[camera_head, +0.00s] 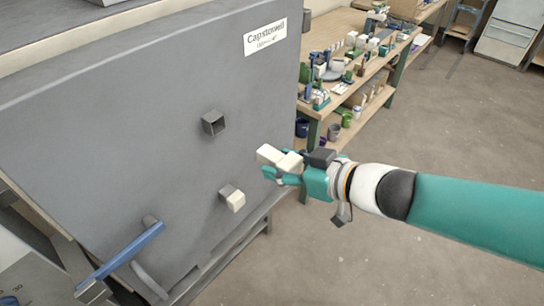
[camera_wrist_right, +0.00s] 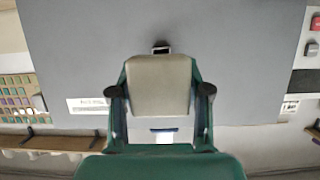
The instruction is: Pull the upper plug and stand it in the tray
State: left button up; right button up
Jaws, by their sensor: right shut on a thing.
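The upper plug (camera_head: 268,154), a cream block, is in my right gripper (camera_head: 287,170), held off the grey kiln front and apart from it. In the right wrist view the plug (camera_wrist_right: 160,84) fills the space between the green fingers. The upper spyhole (camera_head: 213,122) is a square opening with a dark inside, to the left of the gripper; it also shows just past the plug in the wrist view (camera_wrist_right: 160,47). The lower plug (camera_head: 235,201) sits in its own holder below. I cannot make out the tray for certain. My left gripper is not in view.
The big grey kiln (camera_head: 110,110) fills the left side, with a blue handle (camera_head: 125,252) at its lower front. Behind my right arm stands a wooden workbench (camera_head: 345,95) crowded with small items. Open floor (camera_head: 450,110) lies to the right.

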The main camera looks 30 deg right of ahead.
jog(key=shift+s, duration=0.25)
jog(key=shift+d, duration=0.1)
jog(key=shift+s+d+b, duration=0.15)
jog(key=shift+s+b, duration=0.3)
jog(key=s+d+b, duration=0.2)
jog(key=s, duration=0.5)
jog(key=shift+d+b, duration=0.25)
jog(key=shift+b, duration=0.1)
dwell(0.6)
dwell(0.4)
